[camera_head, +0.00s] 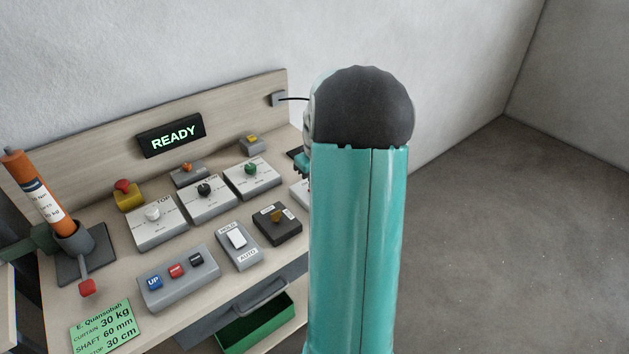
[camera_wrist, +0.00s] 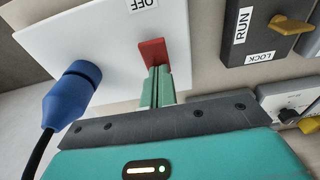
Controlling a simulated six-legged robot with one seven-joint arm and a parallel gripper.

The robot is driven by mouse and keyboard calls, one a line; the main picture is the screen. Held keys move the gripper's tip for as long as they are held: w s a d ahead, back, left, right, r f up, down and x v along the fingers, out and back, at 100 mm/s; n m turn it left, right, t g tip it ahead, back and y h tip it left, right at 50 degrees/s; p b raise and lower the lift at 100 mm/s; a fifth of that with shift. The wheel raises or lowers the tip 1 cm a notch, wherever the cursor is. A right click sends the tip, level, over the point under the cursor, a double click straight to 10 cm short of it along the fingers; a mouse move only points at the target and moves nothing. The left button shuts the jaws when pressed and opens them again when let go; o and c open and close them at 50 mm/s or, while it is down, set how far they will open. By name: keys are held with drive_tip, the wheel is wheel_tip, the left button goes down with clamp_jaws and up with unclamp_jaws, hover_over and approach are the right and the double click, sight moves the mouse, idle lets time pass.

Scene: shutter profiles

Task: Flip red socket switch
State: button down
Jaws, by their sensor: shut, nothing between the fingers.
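The red socket switch (camera_wrist: 152,52) is a small red rocker on a white socket plate (camera_wrist: 90,40) in the wrist view. An OFF label lies above it in the picture. My gripper (camera_wrist: 157,72) has its green fingers together with nothing between them. The fingertips are at the lower edge of the red switch; I cannot tell whether they touch it. A blue plug (camera_wrist: 72,92) with a black cable sits at the left of the same plate. In the head view my arm hides the switch and most of the socket.
A black key-switch box (camera_wrist: 270,30) with a yellow key and RUN and LOCK labels lies close at the right. In the head view, the desk holds white knob boxes (camera_head: 158,222), a HOLD/AUTO switch (camera_head: 238,243), a three-button box (camera_head: 178,278) and a READY display (camera_head: 171,135).

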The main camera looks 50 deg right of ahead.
drive_tip(key=shift+s+a+f, duration=0.1)
drive_tip(key=shift+s+f, duration=0.05)
drive_tip(key=shift+s, duration=0.1)
drive_tip(key=shift+s+a, duration=0.15)
drive_tip(key=shift+s, duration=0.55)
drive_tip(key=shift+r, duration=0.2)
drive_tip(key=shift+w+r, duration=0.1)
drive_tip(key=shift+r, duration=0.35)
wheel_tip(320, 180, up, 13)
drive_tip(key=s, duration=0.2)
drive_tip(key=shift+s+a, duration=0.15)
drive_tip(key=shift+a, duration=0.1)
drive_tip(key=shift+s+f, duration=0.1)
